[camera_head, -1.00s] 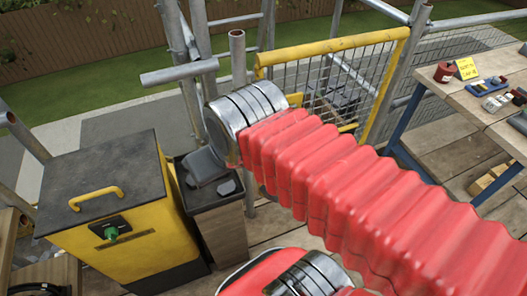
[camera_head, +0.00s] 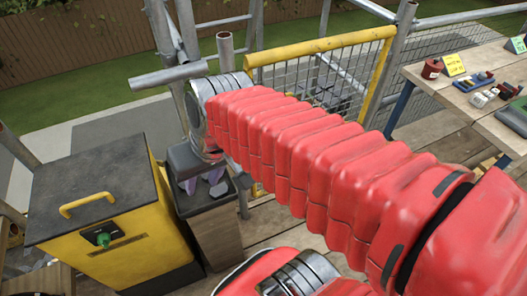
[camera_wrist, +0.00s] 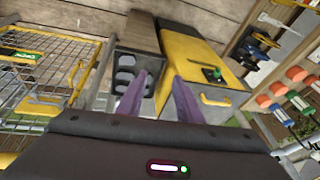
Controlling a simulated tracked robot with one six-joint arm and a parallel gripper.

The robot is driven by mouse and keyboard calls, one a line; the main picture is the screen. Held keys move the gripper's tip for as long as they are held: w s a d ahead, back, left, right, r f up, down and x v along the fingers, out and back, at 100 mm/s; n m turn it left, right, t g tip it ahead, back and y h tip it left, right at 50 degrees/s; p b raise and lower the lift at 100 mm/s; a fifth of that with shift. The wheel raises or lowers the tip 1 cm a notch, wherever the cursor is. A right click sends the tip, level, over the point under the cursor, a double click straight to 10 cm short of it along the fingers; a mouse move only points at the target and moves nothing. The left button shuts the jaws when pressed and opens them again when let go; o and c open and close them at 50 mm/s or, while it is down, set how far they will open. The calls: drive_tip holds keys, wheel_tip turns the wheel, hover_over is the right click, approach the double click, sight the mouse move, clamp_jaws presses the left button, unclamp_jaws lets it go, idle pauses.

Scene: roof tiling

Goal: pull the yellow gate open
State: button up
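The yellow gate (camera_head: 320,46) has a yellow tube frame with grey wire mesh. It stands upright behind my red-sleeved arm in the head view, beside grey scaffold posts. In the wrist view its yellow frame and mesh (camera_wrist: 50,36) lie at the left. My gripper (camera_wrist: 159,76) points down with its two purple fingers apart and nothing between them. It is to the right of the gate in the wrist view, not touching it. In the head view the fingers (camera_head: 204,186) show left of the gate, over a dark-topped stand. My arm hides the gate's lower part.
A yellow cabinet (camera_head: 125,262) with a dark lid, handle and green knob stands at the left. The wooden stand (camera_head: 215,235) is close below my gripper. A bench (camera_head: 465,95) with small items is at the right. Scaffold tubes (camera_head: 170,74) rise near my wrist.

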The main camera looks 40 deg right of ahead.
drive_tip(key=w+d+f+m+g+y, duration=0.1)
drive_tip(key=w+f+m+g+y, duration=0.1)
drive_tip(key=w+f+m+y, duration=0.65)
drive_tip(key=w+d+f+m+t+y, duration=0.3)
drive_tip(key=w+d+f+m+t, duration=0.5)
drive_tip(key=d, duration=0.3)
drive_tip(key=d+f+m+t+h, duration=0.55)
drive_tip(key=d+f+m, duration=0.55)
drive_tip(key=d, duration=0.3)
drive_tip(key=s+d+f+m+t+h, duration=0.1)
drive_tip(key=s+d+f+m+h, duration=0.2)
drive_tip(key=d+f+m+h, duration=0.1)
drive_tip(key=s+d+f+m+t+h, duration=0.2)
drive_tip(key=s+d+f+m+h, duration=0.1)
drive_tip(key=d+f, duration=0.3)
wheel_tip(320, 180, down, 2)
drive_tip(key=shift+s+d+f+m+h, duration=0.2)
drive_tip(key=shift+s+d+m+h, duration=0.15)
drive_tip(key=shift+h, duration=0.55)
drive_tip(key=shift+w+a, duration=0.1)
drive_tip(key=shift+w, duration=0.1)
drive_tip(key=w, duration=0.9)
drive_tip(key=w+d, duration=0.1)
drive_tip(key=w, duration=0.3)
drive_tip(key=shift+w+d, duration=0.1)
drive_tip(key=shift+w, duration=0.15)
